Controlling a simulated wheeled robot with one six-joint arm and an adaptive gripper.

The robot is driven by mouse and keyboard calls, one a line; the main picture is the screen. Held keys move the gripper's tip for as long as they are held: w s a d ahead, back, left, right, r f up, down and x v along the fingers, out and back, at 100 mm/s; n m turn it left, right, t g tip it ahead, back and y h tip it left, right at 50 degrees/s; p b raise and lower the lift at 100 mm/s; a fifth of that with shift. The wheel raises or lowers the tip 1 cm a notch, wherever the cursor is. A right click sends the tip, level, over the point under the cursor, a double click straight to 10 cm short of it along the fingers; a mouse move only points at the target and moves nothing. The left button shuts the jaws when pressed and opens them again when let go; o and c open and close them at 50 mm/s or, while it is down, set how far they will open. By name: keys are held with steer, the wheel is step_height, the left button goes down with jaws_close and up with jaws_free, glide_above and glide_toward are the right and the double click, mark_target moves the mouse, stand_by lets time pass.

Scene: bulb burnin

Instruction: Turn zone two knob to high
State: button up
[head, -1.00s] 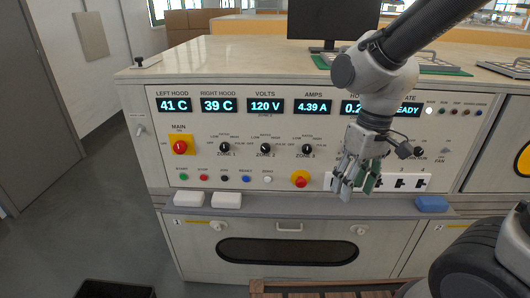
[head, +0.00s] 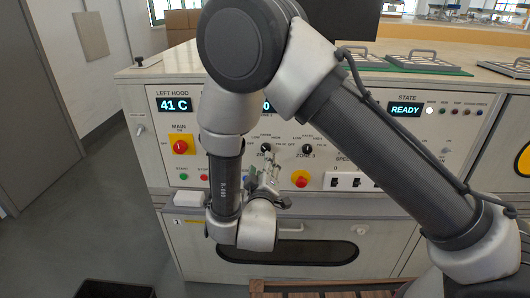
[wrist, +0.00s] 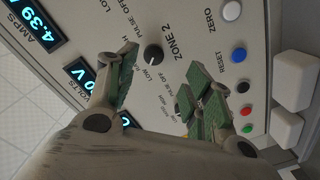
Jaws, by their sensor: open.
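The zone two knob (head: 266,148) is a small round black knob on the white front panel, between the zone one and zone three positions. In the wrist view the knob (wrist: 153,54) shows beside the "ZONE 2" label, with LOW and PULSE OFF lettering around it. Its pointer setting is too small to read surely. My gripper (head: 265,174) is just below the knob in the head view. In the wrist view my gripper (wrist: 163,82) is open and empty, with green-padded fingers to either side of the knob's line, apart from it.
The red main switch (head: 180,147) is at the left. A ledge with a white block (head: 188,198) runs below the panel. My arm hides several displays.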

mark_target(265, 149)
steer(key=shift+n, duration=0.3)
steer(key=w, duration=0.8)
steer(key=shift+d+r, duration=0.2)
steer(key=shift+r, duration=0.15)
steer(key=shift+s, duration=0.1)
steer(key=c, duration=1)
